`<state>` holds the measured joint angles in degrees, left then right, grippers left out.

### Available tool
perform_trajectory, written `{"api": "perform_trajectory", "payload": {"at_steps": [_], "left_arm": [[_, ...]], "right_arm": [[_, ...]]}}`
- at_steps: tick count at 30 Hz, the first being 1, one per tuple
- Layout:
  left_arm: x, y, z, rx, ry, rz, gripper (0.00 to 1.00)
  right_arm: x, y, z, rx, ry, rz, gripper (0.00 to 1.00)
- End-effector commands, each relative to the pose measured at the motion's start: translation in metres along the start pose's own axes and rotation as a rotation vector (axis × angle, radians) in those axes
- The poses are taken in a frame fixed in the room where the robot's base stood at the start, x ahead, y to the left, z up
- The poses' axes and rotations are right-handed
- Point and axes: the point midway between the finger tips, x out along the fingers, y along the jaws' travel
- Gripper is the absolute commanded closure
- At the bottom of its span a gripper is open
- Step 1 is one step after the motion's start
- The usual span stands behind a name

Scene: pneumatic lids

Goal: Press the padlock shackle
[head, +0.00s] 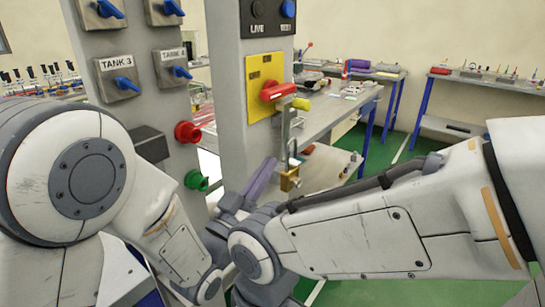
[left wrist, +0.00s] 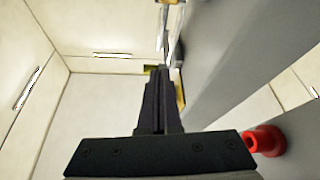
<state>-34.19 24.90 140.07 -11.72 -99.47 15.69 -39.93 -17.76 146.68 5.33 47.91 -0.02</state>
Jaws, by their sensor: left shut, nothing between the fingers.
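A small brass padlock (head: 289,181) hangs low beside the right edge of the grey post in the head view. Its thin shackle is too small to judge as open or closed. A metal hasp-like piece (head: 284,128) hangs above it, below a red handle (head: 278,91) on a yellow plate (head: 262,72). My left gripper (head: 269,164) is shut and empty, pointing up just left of the padlock; contact cannot be told. Its closed dark fingers (left wrist: 161,72) also show in the left wrist view, with yellow and metal parts beyond their tips. My right gripper is not seen.
Grey posts (head: 223,100) carry blue knobs, a red button (head: 187,132) and a green button (head: 196,180) near my left arm. My right arm crosses the front low on the right. Workbenches (head: 345,105) stand behind; green floor shows between them.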

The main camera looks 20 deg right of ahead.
Motion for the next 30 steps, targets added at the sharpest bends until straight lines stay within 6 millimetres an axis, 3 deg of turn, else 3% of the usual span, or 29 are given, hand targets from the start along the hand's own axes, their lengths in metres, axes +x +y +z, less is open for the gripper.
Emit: {"api": "perform_trajectory", "payload": {"at_steps": [6, 13, 19, 30], "left_arm": [[0.043, 0.001, -0.003, -0.001, 0.001, 0.002, 1.00], [0.075, 0.001, -0.002, -0.001, 0.001, 0.001, 1.00], [0.085, 0.001, 0.000, -0.001, -0.001, 0.000, 1.00], [0.084, 0.000, 0.002, -0.001, 0.000, 0.000, 1.00]], "right_arm": [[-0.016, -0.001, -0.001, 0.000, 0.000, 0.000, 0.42], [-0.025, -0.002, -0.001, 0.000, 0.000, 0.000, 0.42], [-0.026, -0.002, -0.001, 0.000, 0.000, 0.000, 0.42], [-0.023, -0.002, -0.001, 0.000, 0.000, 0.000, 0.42]]}}
